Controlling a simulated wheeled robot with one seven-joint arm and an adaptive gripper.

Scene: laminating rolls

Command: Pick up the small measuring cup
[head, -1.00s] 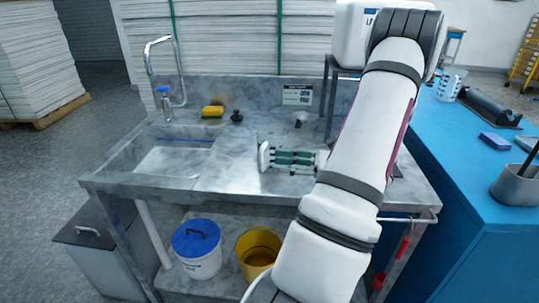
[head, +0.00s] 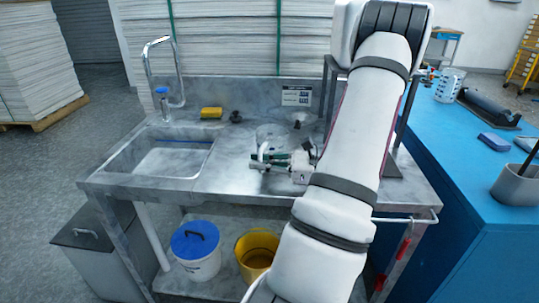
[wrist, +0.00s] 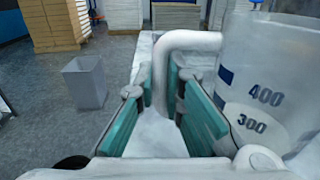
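The small measuring cup (wrist: 268,75) is clear, with 300 and 400 marks, and fills the right of the wrist view. Its pale curved handle (wrist: 187,40) hangs down between the two teal fingers of my gripper (wrist: 170,95). The fingers are apart, with the handle between them and visible space beside it. In the head view the cup (head: 270,134) is a faint clear shape on the steel counter, just behind my gripper (head: 262,159). The cup's lower part is partly hidden by the right finger in the wrist view.
The steel counter (head: 225,180) has a sink basin (head: 175,160) at left, with a yellow sponge (head: 211,112) and a dark stopper (head: 236,117) behind. Another measuring cup (head: 449,85) stands on the blue table (head: 460,160) at right.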

